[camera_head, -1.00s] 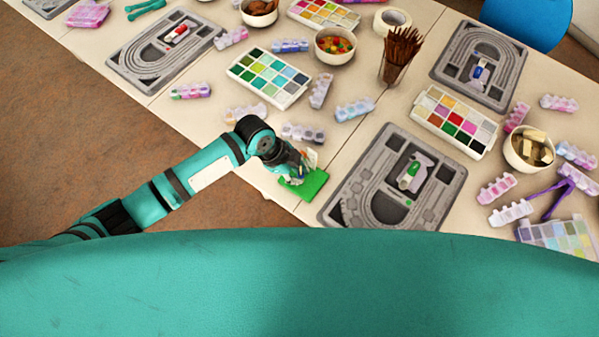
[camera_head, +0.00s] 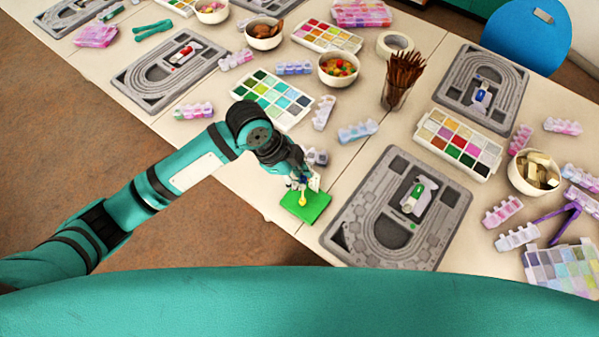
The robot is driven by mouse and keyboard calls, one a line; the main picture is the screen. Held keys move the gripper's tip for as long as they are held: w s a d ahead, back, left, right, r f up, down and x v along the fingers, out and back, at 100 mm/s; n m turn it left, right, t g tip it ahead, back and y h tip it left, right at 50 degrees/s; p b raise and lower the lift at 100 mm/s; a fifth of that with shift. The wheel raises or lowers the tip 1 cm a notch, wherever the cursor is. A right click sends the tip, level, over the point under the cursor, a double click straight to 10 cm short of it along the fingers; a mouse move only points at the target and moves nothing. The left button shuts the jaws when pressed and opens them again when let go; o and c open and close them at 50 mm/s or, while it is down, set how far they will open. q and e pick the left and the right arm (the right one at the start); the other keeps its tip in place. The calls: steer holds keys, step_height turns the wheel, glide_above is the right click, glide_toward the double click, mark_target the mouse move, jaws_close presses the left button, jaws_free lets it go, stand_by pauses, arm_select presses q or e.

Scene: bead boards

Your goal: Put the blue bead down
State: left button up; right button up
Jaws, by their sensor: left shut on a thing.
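My left gripper (camera_head: 300,184) is over the green mat (camera_head: 315,212) near the front edge of the table. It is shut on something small. A speck of blue shows among the fingers, but the blue bead's outline is too small to make out. A small round yellow thing (camera_head: 302,200) shows just below the fingertips, against the mat. I cannot tell whether it touches the fingers. My right gripper is out of view.
A grey bead board (camera_head: 352,235) lies just right of the mat. A palette with green and blue compartments (camera_head: 240,93) and small lidded boxes (camera_head: 357,131) lie behind. A cup of brown sticks (camera_head: 395,97) stands farther back.

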arm_select(q)
steer(key=shift+a, duration=0.1)
steer(key=w+a+r+n+t+y, duration=0.2)
steer(key=a+r+n+y, duration=0.1)
steer(key=a+r+n, duration=0.5)
steer(key=w+a+r+n+t+y, duration=0.1)
steer(key=a+r+n+t+y, duration=0.1)
steer(key=a+r+n, duration=0.6)
steer(key=a+n+y+b, duration=0.1)
steer(key=a+n, duration=0.1)
steer(key=n, duration=0.2)
steer(key=shift+w+r+n, duration=0.3)
steer(key=shift+w, duration=0.1)
